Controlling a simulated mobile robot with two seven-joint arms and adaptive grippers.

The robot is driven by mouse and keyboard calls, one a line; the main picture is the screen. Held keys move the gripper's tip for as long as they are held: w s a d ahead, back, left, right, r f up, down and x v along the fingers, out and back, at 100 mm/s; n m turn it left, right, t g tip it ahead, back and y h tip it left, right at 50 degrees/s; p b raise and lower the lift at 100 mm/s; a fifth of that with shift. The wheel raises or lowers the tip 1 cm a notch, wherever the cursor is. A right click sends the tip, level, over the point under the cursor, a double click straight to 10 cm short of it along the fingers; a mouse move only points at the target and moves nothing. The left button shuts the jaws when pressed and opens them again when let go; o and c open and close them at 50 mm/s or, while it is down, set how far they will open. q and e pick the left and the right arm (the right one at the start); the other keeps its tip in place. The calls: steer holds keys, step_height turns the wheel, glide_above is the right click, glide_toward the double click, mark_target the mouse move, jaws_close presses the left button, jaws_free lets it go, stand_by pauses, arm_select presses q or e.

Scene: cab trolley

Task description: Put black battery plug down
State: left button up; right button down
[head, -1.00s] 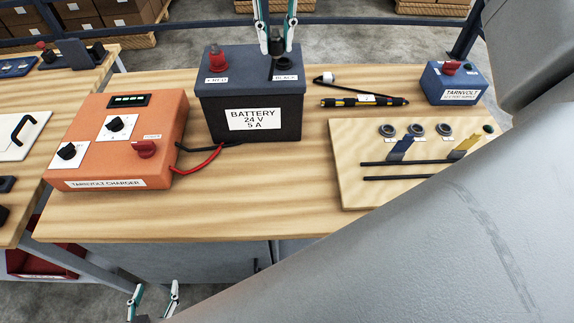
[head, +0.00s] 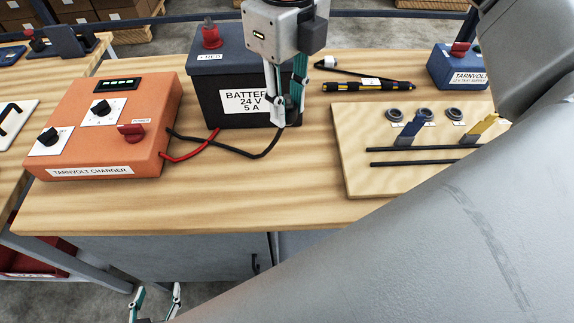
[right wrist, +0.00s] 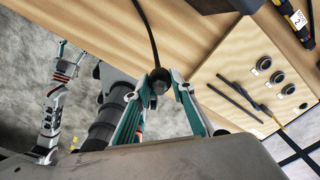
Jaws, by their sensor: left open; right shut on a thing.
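The black battery plug (right wrist: 159,86) is held between the fingertips of my right gripper (head: 286,118), which also shows in the right wrist view (right wrist: 168,80). In the head view the fingers mostly hide the plug, just in front of the battery's right side. The height of the plug over the bench is hard to tell. Its black cable (head: 240,153) runs left to the orange charger (head: 100,145). The dark battery (head: 208,106) stands behind; the gripper hides its black terminal. My left gripper (head: 156,292) is open and empty, low in front of the bench.
A red plug (head: 211,38) sits on the battery top, and a red lead (head: 190,157) lies by the charger. A wooden board (head: 365,175) with rings and rods is at right, a striped tester (head: 368,85) behind it. The bench front middle (head: 230,200) is clear.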

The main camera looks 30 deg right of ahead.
mark_target(287, 123)
step_height(287, 123, down, 17)
steer(key=shift+r, duration=0.2)
stand_by(0.3)
steer(key=shift+f+b, duration=0.2)
steer(key=shift+b, duration=0.1)
steer(key=c, duration=1.7)
jaws_free()
steer(key=shift+r, duration=0.1)
step_height(287, 123, up, 12)
steer(key=shift+r, duration=0.15)
